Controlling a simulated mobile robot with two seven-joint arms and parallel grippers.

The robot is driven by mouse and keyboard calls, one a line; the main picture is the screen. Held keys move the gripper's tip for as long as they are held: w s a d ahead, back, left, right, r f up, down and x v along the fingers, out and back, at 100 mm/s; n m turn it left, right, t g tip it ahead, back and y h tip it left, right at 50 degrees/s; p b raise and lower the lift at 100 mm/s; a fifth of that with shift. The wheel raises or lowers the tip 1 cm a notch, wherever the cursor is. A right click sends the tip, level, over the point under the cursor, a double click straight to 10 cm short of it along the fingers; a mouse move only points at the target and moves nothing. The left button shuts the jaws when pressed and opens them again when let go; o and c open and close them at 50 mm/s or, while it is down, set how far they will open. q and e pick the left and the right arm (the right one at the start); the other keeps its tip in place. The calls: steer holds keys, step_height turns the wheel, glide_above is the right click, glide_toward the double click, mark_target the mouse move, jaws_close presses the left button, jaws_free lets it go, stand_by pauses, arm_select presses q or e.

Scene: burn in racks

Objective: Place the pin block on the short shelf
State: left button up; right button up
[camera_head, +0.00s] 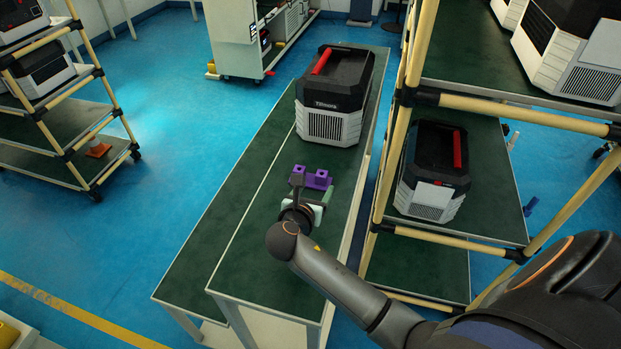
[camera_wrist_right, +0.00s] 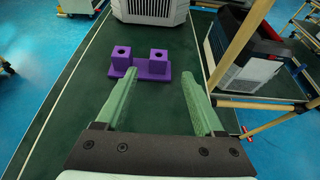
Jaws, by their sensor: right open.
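The purple pin block (camera_head: 318,179) lies on the long green-topped bench (camera_head: 262,262), in front of a black and white machine. In the right wrist view the pin block (camera_wrist_right: 141,66) shows two raised cubes with holes on a flat base. My right gripper (camera_head: 302,200) is open and reaches toward the block's near side. In the wrist view its two green fingers (camera_wrist_right: 160,85) are apart with bare bench between them, and the block stands beyond the fingertips. My left gripper is not in view. I cannot tell which surface is the short shelf.
The machine (camera_head: 335,127) with a red handle stands at the bench's far end. A yellow-tubed rack (camera_head: 380,200) with another machine (camera_head: 433,170) on its shelf is close on the right. Another rack (camera_head: 118,139) stands at left. The near bench top is clear.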

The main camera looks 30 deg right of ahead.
mark_target(320, 177)
steer(key=x, duration=0.5)
steer(key=shift+w+d+r, duration=0.15)
steer(key=shift+w, duration=0.1)
jaws_close()
stand_by(0.4)
